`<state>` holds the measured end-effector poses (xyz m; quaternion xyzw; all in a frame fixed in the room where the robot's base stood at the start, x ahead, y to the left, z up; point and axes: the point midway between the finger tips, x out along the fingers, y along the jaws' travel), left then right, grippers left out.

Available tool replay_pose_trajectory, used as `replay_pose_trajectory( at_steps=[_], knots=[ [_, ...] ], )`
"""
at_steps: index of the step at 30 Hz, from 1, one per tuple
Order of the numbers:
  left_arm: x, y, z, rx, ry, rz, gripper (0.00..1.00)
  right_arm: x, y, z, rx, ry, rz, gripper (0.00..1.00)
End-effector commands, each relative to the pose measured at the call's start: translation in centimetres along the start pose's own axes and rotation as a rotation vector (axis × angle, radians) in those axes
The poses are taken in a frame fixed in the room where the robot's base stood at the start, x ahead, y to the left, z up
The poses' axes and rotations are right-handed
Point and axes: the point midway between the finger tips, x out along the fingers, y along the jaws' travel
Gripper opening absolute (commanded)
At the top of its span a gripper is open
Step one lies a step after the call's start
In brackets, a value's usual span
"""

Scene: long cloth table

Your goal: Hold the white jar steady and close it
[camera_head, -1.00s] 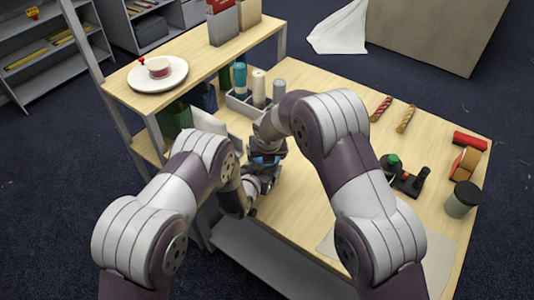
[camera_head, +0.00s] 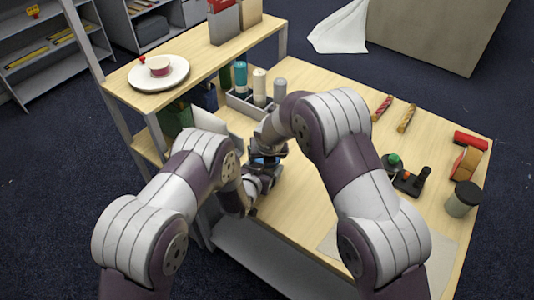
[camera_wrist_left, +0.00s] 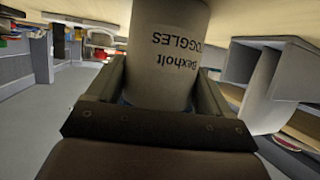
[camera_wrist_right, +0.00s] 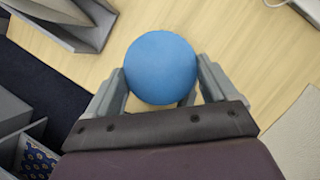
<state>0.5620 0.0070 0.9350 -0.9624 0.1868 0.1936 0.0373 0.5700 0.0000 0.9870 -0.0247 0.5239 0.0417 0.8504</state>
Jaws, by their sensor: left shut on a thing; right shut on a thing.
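The white jar (camera_wrist_left: 165,50) is printed "Bexholt TOGGLES" and appears upside down in the left wrist view. My left gripper (camera_wrist_left: 160,100) is shut around it. Slivers of blue show at the jar's top end, by the gripper's palm. My right gripper (camera_wrist_right: 160,92) is shut on a round blue lid (camera_wrist_right: 160,68), seen from above in the right wrist view. In the head view both grippers meet near the table's left edge, the right (camera_head: 265,157) over the left (camera_head: 262,172). The jar is mostly hidden there. I cannot tell how tightly the lid sits.
A grey caddy (camera_head: 240,104) with bottles stands behind the grippers. A raised shelf (camera_head: 205,72) with a plate and cup is at left. The right side of the table holds twisted sticks, a black tool and a dark-lidded grey jar (camera_head: 462,200). The table's middle is clear.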

Motion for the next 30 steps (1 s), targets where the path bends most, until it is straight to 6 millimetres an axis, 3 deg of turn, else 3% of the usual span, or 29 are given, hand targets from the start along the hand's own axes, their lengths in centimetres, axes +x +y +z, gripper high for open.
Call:
replay_pose_trajectory(
  at_steps=[1,30],
  knots=[
    [0.43,0.31,-1.15,0.012,0.029,0.009,0.26,0.98,0.07,-2.19,-0.020,0.046,-0.011,0.58],
    [0.44,0.23,-1.16,0.012,0.029,0.007,0.26,0.96,0.03,-2.78,-0.025,0.039,-0.012,0.58]
  ],
)
